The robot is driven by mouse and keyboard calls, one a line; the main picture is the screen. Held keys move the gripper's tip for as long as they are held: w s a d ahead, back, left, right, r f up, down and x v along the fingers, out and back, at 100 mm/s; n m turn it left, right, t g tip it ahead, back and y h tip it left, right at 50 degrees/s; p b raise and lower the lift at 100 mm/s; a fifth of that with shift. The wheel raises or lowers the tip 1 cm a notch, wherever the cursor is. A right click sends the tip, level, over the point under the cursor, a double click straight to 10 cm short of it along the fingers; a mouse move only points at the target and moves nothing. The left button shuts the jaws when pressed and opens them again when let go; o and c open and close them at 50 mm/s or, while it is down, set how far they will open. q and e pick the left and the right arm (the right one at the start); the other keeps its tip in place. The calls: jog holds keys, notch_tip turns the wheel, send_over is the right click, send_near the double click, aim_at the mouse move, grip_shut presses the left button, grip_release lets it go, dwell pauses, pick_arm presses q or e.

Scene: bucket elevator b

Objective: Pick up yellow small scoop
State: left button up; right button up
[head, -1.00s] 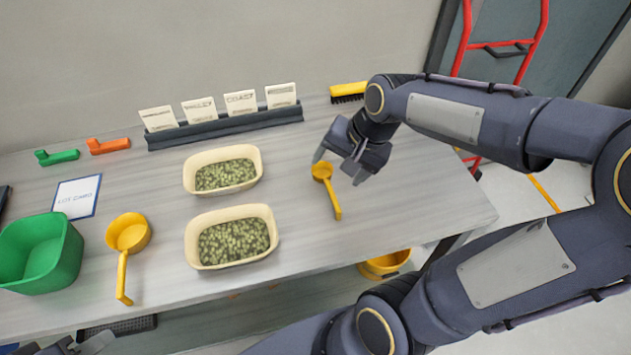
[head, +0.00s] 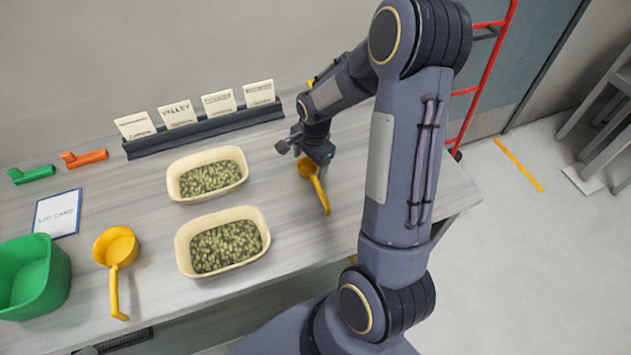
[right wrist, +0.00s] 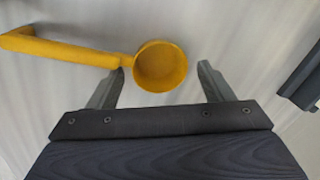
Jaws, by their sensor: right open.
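The small yellow scoop (head: 318,190) lies on the table to the right of the two bins, its handle toward the front edge. In the head view my right gripper (head: 303,160) is over its bowl and partly hides it. In the right wrist view the scoop's bowl (right wrist: 161,66) shows at and just beyond the tips of my open right gripper (right wrist: 161,80), between the two fingers. The handle runs off to the left past the left fingertip. I cannot tell whether a finger touches the scoop. My left gripper is not in view.
A larger yellow scoop (head: 116,247) lies left of two cream bins (head: 181,183) (head: 187,262) of green pellets. A green tub (head: 62,275) is at the far left. A dark card rack (head: 205,128) stands behind the bins. A lot card (head: 57,213) lies left.

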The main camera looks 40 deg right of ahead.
jog(key=shift+w+f, duration=0.1)
jog(key=shift+f, duration=0.4)
jog(key=c, duration=1.1)
jog(key=shift+r, duration=0.2)
